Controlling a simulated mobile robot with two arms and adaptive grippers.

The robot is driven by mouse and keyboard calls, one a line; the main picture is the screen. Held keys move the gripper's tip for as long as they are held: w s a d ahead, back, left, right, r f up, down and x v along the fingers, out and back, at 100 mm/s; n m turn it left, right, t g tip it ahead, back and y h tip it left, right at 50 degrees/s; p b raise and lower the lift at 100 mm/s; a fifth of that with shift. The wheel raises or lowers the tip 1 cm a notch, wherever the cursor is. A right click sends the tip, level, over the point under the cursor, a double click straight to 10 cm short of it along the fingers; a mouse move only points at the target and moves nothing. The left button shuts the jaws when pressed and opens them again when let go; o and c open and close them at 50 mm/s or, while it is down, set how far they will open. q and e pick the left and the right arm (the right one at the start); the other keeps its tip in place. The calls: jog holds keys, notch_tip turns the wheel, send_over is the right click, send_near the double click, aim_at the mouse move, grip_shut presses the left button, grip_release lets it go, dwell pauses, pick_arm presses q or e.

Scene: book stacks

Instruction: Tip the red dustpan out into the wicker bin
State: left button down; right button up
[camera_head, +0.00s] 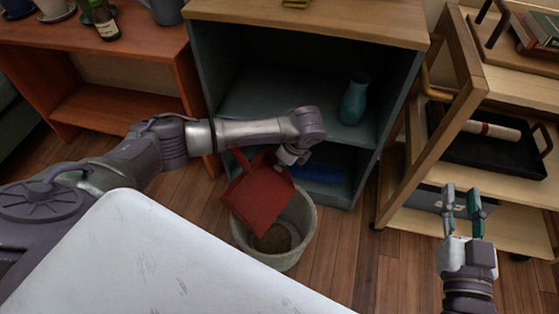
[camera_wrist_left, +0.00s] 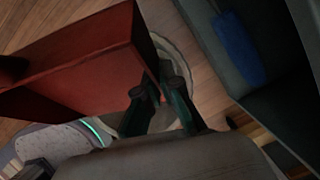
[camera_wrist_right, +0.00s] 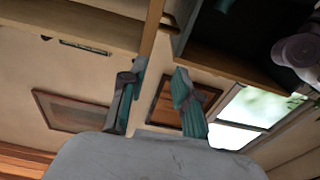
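The red dustpan (camera_head: 258,197) hangs steeply tilted over the mouth of the pale bin (camera_head: 302,235), which stands on the wooden floor. Brown stuff (camera_head: 273,238) shows inside the bin; I cannot tell whether it is litter or the bin's bottom. My left gripper (camera_head: 287,158) is shut on the dustpan near its upper right. In the left wrist view the dustpan (camera_wrist_left: 85,65) fills the upper left, with part of the bin's rim (camera_wrist_left: 178,50) behind it. My right gripper (camera_head: 462,196) is open and empty, well to the right of the bin.
A blue-grey cabinet (camera_head: 228,80) with a teal vase (camera_head: 354,98) stands just behind the bin. A wooden cart (camera_head: 435,130) with a black tray (camera_head: 480,150) is at the right, near my right gripper. A reddish shelf (camera_head: 110,107) stands at the left.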

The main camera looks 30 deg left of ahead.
pick_arm(q)
jog(key=shift+d+r+y+p, duration=0.1)
jog(key=shift+d+y+p, duration=0.4)
jog(key=shift+d+y, duration=0.2)
pick_arm(e)
jog(key=shift+s+d+f+g+h, duration=0.15)
jog(key=shift+f+g, duration=0.35)
jog(key=shift+f, duration=0.3)
jog(key=shift+s+d+f+g+h, duration=0.1)
jog(key=shift+d+f+g+h, duration=0.1)
jog(key=shift+f+g, duration=0.45)
jog(key=shift+s+d+f+g+h, duration=0.15)
jog(key=shift+f+g, duration=0.2)
jog(key=shift+f, duration=0.55)
